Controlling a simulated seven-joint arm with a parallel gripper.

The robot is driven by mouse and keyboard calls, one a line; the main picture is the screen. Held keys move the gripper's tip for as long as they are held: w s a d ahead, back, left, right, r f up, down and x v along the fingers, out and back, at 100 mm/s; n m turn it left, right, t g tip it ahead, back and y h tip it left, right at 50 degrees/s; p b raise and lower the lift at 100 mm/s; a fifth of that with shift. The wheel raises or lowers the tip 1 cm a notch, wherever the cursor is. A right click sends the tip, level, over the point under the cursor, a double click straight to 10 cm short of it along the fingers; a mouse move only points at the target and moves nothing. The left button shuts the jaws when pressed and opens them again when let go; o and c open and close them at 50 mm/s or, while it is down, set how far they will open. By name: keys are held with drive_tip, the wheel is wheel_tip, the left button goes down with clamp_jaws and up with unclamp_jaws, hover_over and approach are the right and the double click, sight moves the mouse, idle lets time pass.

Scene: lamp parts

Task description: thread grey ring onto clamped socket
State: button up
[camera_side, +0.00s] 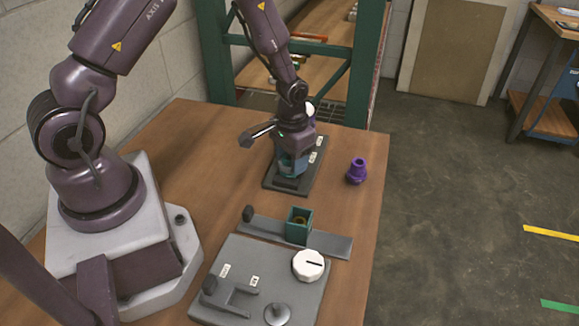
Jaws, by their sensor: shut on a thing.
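My gripper (292,172) points down over a dark plate (312,176) at the back of the table. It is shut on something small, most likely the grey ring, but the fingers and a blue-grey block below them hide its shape. The clamped socket cannot be made out under the gripper, nor whether the ring touches it. A purple threaded, socket-like part (356,171) stands upright and loose to the right of the plate. A green open-topped holder (299,226) nearer the front has a yellowish round thing inside.
The green holder stands on a grey strip (333,244) with a dark knob at its left end. A grey panel (240,270) with a white dial (308,265) lies at the front. A green-framed shelf (366,60) stands behind the table. Bare wood lies around the purple part.

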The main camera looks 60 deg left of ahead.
drive_tip(key=m, duration=0.6)
drive_tip(key=shift+s+d+f+m, duration=0.1)
drive_tip(key=shift+d+m, duration=0.1)
drive_tip(key=shift+m, duration=0.2)
drive_tip(key=m, duration=0.7)
drive_tip(key=shift+s+d, duration=0.1)
drive_tip(key=o, duration=0.6)
drive_tip(key=shift+m, duration=0.6)
drive_tip(key=o, duration=0.5)
